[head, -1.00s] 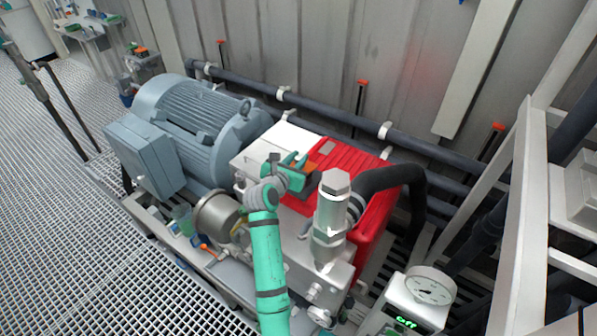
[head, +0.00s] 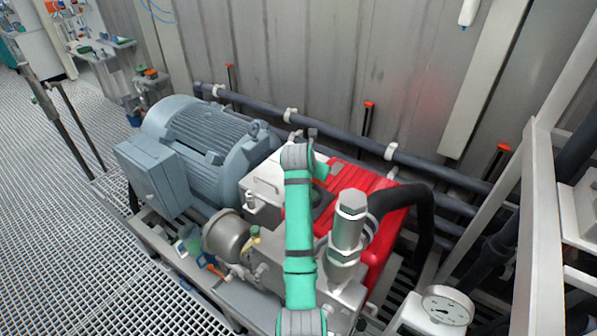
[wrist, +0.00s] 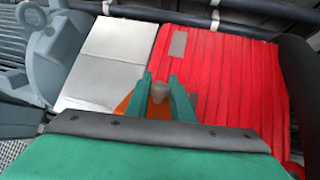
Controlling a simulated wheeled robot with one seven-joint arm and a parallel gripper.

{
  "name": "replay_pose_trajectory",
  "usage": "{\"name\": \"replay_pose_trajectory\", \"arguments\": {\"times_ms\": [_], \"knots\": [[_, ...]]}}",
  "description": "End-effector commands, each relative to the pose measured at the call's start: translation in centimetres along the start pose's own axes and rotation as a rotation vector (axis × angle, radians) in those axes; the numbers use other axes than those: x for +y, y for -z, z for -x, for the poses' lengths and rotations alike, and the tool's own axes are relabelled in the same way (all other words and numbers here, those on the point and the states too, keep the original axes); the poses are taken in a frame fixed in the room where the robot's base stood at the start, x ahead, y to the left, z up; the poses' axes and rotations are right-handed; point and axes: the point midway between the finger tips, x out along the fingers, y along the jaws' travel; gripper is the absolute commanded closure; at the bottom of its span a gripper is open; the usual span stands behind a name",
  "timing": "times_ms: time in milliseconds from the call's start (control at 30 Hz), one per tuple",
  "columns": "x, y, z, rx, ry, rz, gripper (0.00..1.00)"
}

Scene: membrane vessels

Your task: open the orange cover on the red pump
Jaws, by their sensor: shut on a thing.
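The red pump (head: 358,178) has a ribbed red body and a pale metal block on its left. In the wrist view the red ribs (wrist: 225,80) fill the right side. My gripper (wrist: 161,84) is over the line where the red ribs meet the metal plate. Its two teal fingers are shut around a small greyish knob (wrist: 159,93). The orange cover (wrist: 127,104) shows beside and between the fingers, mostly hidden by them. In the head view my teal arm hides the cover and most of the gripper. I cannot tell how far the cover is tilted.
A grey-blue motor (head: 200,140) stands left of the pump. A metal hex-topped fitting (head: 347,235) with a black hose (head: 412,200) rises close to the right of my arm. Dark pipes (head: 340,140) run along the wall behind. A gauge (head: 445,305) stands front right.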

Motion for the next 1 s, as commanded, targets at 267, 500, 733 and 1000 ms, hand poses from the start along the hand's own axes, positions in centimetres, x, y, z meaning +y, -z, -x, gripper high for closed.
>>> {"name": "replay_pose_trajectory", "arguments": {"times_ms": [267,500,733,1000], "knots": [[-1.08,-0.47,-0.35,0.019,0.010,-0.014,1.00],[-1.17,-0.49,-0.38,0.018,0.010,-0.014,1.00],[-1.11,-0.49,-0.35,0.018,0.010,-0.014,0.60],[-0.96,-0.51,0.14,0.016,0.008,-0.013,0.60]]}}
